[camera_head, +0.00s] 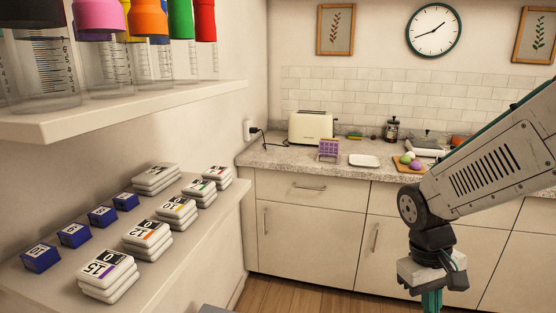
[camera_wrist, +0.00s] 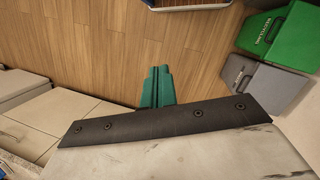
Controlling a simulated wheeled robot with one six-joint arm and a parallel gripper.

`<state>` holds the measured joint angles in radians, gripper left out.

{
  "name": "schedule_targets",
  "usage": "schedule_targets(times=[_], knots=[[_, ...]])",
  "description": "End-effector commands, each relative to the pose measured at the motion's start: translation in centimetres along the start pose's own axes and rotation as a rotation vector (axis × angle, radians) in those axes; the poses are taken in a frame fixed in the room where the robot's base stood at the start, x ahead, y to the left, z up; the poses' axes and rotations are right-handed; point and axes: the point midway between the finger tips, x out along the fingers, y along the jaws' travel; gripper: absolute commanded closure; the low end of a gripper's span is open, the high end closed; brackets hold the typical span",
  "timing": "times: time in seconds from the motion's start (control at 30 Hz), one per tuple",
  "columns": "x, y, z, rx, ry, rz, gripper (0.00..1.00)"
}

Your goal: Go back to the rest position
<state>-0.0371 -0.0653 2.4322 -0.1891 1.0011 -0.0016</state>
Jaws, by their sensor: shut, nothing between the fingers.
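My gripper (camera_head: 431,300) hangs at the lower right of the head view, pointing down, with its green fingers cut off by the bottom edge. In the wrist view, the green fingers (camera_wrist: 157,86) are together over the wood floor, and nothing shows between them. My gripper is apart from the counter and the shelves. It is shut and empty.
A counter (camera_head: 275,160) with a toaster (camera_head: 310,127) stands at the back. A shelf (camera_head: 190,250) at left bears weight plates and blue blocks. Green (camera_wrist: 277,42) and grey (camera_wrist: 255,85) bins stand at right in the wrist view. Floor below is clear.

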Motion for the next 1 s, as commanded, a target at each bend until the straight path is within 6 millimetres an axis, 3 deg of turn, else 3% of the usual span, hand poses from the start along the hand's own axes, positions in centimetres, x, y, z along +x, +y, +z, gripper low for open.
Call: schedule_targets(times=[0.03, 0.2, 0.4, 0.7, 1.0], knots=[[-1.3, -0.3, 1.8, 0.026, 0.011, -0.019, 1.0], [-4.5, -1.5, 7.0, 0.092, 0.04, -0.087, 1.0], [-7.1, -2.6, 11.4, 0.139, 0.152, -0.145, 1.0], [-9.7, -2.4, 13.7, 0.167, 0.326, -0.141, 1.0], [-9.8, -2.4, 13.8, 0.168, 0.336, -0.14, 1.0]])
